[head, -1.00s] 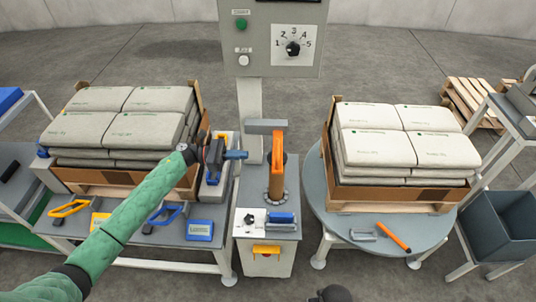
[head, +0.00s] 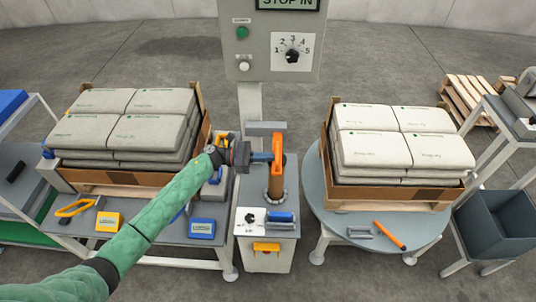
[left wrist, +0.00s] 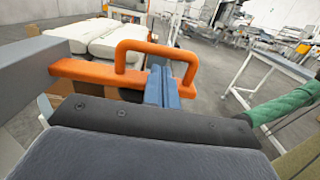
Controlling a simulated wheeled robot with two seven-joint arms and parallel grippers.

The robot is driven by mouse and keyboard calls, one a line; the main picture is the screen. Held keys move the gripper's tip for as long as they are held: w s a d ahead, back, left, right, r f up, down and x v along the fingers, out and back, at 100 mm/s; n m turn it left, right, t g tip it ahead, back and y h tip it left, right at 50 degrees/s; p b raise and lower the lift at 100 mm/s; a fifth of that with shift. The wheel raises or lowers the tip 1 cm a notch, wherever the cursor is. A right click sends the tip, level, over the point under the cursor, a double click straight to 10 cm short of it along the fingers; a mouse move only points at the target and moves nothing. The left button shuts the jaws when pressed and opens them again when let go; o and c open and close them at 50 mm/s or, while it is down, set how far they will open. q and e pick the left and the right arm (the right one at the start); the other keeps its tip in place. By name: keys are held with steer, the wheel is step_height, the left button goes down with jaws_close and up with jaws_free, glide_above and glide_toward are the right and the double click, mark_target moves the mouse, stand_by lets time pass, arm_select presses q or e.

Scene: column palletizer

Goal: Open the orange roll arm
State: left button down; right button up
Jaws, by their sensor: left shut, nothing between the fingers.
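The orange roll arm (head: 277,160) stands on a post on the grey cabinet between the two pallets, with a grey bar at its top. In the left wrist view its orange loop handle (left wrist: 120,50) is close up. My left gripper (head: 270,157) is level with the arm, just left of it. In the left wrist view its blue fingers (left wrist: 163,86) are together with nothing between them and overlap the right end of the loop. I cannot tell whether they touch it. My right gripper is not in view.
The cabinet (head: 265,215) has a black knob and a blue-handled item on top. A bag-laden left pallet box (head: 150,178) stands on a bench; the right one (head: 395,193) is on a round table (head: 325,225). A control panel (head: 275,45) rises behind.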

arm_select(q)
steer(key=shift+d, duration=0.35)
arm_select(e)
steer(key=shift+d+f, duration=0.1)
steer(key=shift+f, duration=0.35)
arm_select(q)
steer(key=shift+r, duration=0.1)
